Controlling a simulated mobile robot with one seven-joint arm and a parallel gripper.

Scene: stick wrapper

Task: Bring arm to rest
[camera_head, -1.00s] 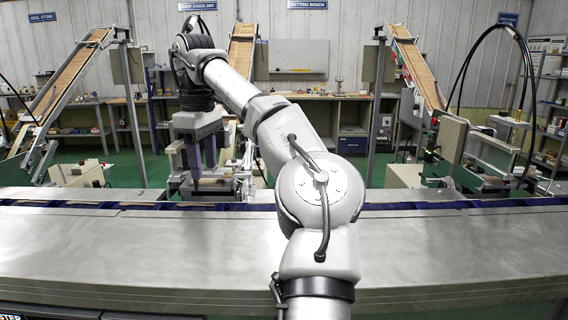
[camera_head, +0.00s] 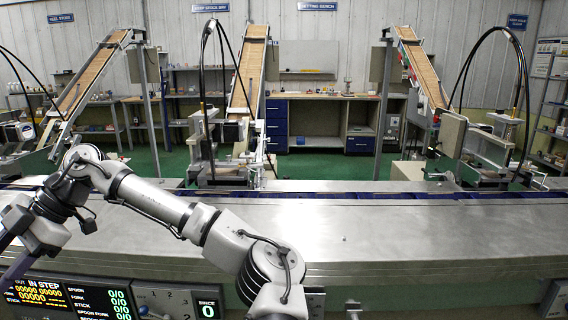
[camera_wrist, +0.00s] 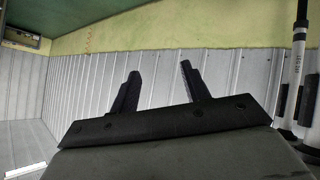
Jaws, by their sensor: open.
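My gripper (camera_wrist: 158,80) shows in the wrist view with its two dark fingers apart and nothing between them. Behind the fingers there is only ribbed wall panelling and a pale yellowish surface. In the head view my arm bends to the left over the front of the metal counter (camera_head: 400,235), with the wrist at the left edge. The fingers themselves cannot be made out clearly there.
A control panel with lit displays (camera_head: 66,297) is at the lower left, below my arm. Sloped feeders (camera_head: 248,70) and machines stand behind the counter. A black hoop-shaped cable (camera_head: 207,75) rises at the back. The counter's right half is clear.

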